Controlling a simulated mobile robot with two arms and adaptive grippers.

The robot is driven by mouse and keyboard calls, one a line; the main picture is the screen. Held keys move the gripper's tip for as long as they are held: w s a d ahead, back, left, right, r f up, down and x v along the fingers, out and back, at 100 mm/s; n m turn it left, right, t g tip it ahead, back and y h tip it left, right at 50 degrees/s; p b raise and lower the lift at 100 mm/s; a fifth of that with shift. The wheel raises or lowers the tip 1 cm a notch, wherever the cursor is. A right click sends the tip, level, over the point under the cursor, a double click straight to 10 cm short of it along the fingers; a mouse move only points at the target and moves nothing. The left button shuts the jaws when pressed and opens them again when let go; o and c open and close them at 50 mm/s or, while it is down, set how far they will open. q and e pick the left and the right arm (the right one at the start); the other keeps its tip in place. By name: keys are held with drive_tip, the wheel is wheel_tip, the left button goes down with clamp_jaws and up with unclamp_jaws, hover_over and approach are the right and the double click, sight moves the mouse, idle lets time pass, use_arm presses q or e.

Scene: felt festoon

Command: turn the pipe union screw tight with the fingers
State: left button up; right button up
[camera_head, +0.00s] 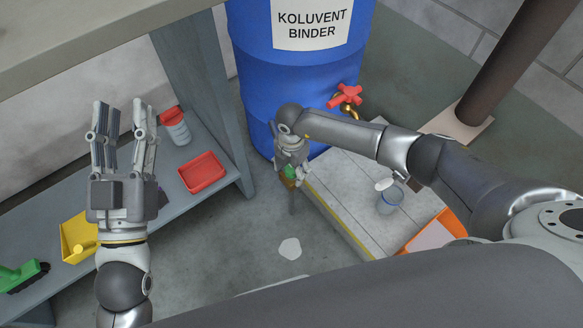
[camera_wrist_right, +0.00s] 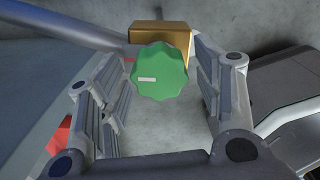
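The pipe union screw is a green lobed knob (camera_wrist_right: 160,72) with a white mark, in front of a brass block (camera_wrist_right: 163,34) on a grey pipe (camera_wrist_right: 65,28). In the head view a small green patch of it (camera_head: 288,173) shows below my right gripper (camera_head: 291,162), left of the white platform. In the right wrist view the fingers of my right gripper (camera_wrist_right: 162,80) stand either side of the knob, with gaps visible on both sides. My left gripper (camera_head: 123,122) is open and empty, fingers up, above the low shelf at left.
A blue drum (camera_head: 255,75) with a red-handled tap (camera_head: 345,95) stands behind. A cup (camera_head: 390,200) and an orange tray (camera_head: 448,222) are on the white platform (camera_head: 345,165). The shelf holds a red tray (camera_head: 203,172), a yellow bin (camera_head: 79,240) and a green brush (camera_head: 20,276).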

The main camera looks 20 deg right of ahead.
sight(292, 169)
wheel_tip(292, 169, up, 12)
idle(0.7)
idle(0.4)
